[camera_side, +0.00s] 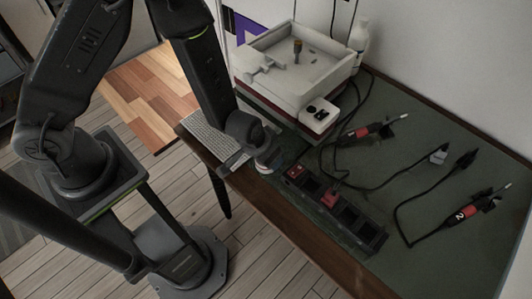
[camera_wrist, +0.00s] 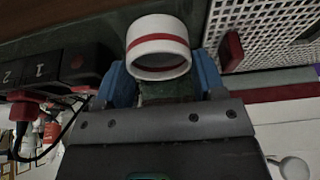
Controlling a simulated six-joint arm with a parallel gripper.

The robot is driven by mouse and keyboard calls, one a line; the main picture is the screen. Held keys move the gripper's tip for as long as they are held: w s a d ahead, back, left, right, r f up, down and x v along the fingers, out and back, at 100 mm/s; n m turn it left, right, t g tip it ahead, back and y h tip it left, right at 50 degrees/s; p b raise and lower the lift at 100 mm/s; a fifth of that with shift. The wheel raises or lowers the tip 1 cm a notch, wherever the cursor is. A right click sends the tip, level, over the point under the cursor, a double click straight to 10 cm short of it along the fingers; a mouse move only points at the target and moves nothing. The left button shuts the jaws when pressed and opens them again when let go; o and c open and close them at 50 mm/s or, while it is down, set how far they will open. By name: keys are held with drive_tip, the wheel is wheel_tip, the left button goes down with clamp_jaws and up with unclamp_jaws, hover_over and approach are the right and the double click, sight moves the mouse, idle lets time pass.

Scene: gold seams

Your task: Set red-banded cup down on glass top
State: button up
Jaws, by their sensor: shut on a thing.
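The white cup with a red band (camera_wrist: 158,40) is between the blue fingers of my gripper (camera_wrist: 161,72) in the wrist view, its round rim facing the camera. My gripper (camera_side: 262,158) is shut on it. In the side view the gripper is low over the table's front edge, left of the socket strip, and only a little of the white cup (camera_side: 266,168) shows below it. I cannot pick out a glass top for certain; a white box-shaped unit with a walled, recessed top (camera_side: 325,62) stands behind the gripper.
A black socket strip (camera_side: 357,225) with red plugs lies right of the gripper. Soldering-iron-like tools (camera_side: 466,212) and loose black cables cover the table's right part. A white perforated panel (camera_wrist: 262,28) is close on the right in the wrist view. A white bottle (camera_side: 360,38) stands behind the unit.

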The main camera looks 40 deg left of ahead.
drive_tip(key=shift+o, duration=1.4)
drive_tip(key=shift+f, duration=0.15)
drive_tip(key=o, duration=0.5)
drive_tip(key=shift+c, duration=0.2)
drive_tip(key=shift+v, duration=3.9)
drive_tip(key=shift+w, duration=0.1)
